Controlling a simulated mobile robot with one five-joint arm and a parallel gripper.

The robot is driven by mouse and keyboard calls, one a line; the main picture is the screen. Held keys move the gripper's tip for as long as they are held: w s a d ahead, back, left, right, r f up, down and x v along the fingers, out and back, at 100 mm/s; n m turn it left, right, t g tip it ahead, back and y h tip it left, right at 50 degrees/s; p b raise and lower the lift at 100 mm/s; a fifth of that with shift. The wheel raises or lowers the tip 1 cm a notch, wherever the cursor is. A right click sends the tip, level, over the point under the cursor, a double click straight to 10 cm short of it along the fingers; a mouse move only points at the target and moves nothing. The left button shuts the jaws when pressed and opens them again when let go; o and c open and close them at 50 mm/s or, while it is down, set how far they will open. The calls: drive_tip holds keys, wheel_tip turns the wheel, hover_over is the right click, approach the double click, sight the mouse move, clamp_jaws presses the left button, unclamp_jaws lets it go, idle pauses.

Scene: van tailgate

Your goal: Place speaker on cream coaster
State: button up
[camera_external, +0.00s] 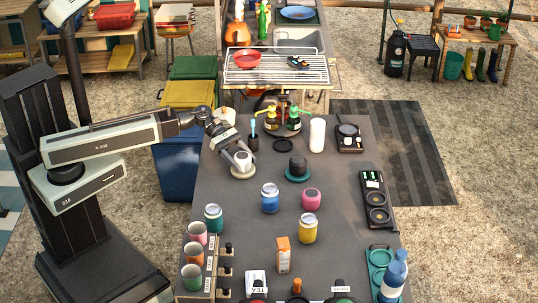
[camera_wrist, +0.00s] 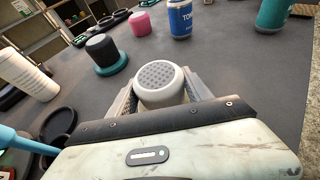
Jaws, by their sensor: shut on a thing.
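A small white speaker (camera_external: 243,159) with a dotted grey top is between the fingers of my gripper (camera_external: 239,156), near the left edge of the dark table. The gripper is shut on it. The cream coaster (camera_external: 243,174) shows directly beneath the speaker. I cannot tell whether the speaker touches it or hangs just above. In the wrist view the speaker (camera_wrist: 161,83) sits upright between the two fingers of my gripper (camera_wrist: 162,92), and the coaster is hidden there.
A black speaker (camera_external: 298,165) stands on a teal coaster (camera_external: 297,177) to the right. A dark cup (camera_external: 253,143) with a blue brush and an empty black coaster (camera_external: 283,145) are close behind. A blue can (camera_external: 270,198) and a pink speaker (camera_external: 311,198) stand nearer the front.

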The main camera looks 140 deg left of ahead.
drive_tip(key=shift+f, duration=0.15)
drive_tip(key=o, duration=1.5)
drive_tip(key=shift+s+r, duration=0.1)
drive_tip(key=shift+r, duration=0.3)
drive_tip(key=p+v, duration=0.4)
drive_tip(key=v, duration=0.6)
drive_tip(key=shift+s+r, duration=0.2)
drive_tip(key=shift+s, duration=0.6)
